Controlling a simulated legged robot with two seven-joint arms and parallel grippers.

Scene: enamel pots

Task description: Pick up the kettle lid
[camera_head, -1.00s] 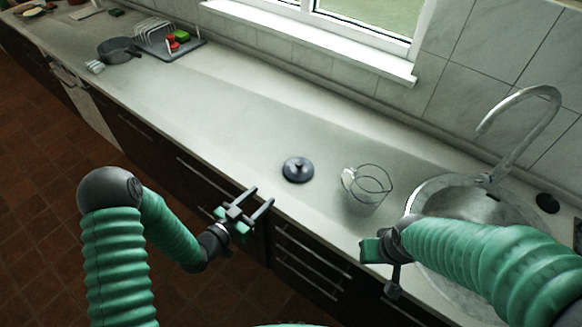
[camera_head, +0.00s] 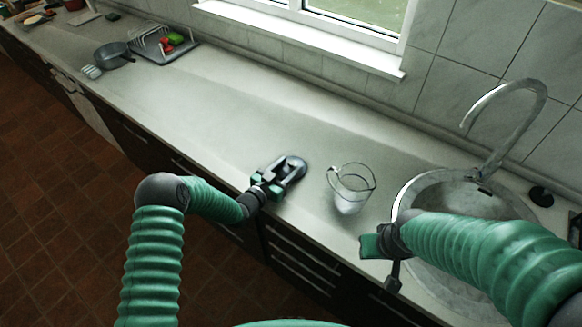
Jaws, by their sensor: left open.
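The dark kettle lid (camera_head: 291,166) lies on the light countertop left of the glass jug, partly hidden by my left gripper. My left gripper (camera_head: 289,174) is open over the counter, with its fingers at the lid, one to each side as far as I can see. Whether the fingers touch the lid I cannot tell. My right gripper (camera_head: 375,264) hangs at the counter's front edge, near the sink; its fingers do not show clearly.
A glass jug (camera_head: 351,188) stands right of the lid. A round sink (camera_head: 440,195) with a tall faucet (camera_head: 499,130) is farther right. A dark pan (camera_head: 114,55) and a dish rack (camera_head: 165,48) stand far left. The counter between is clear.

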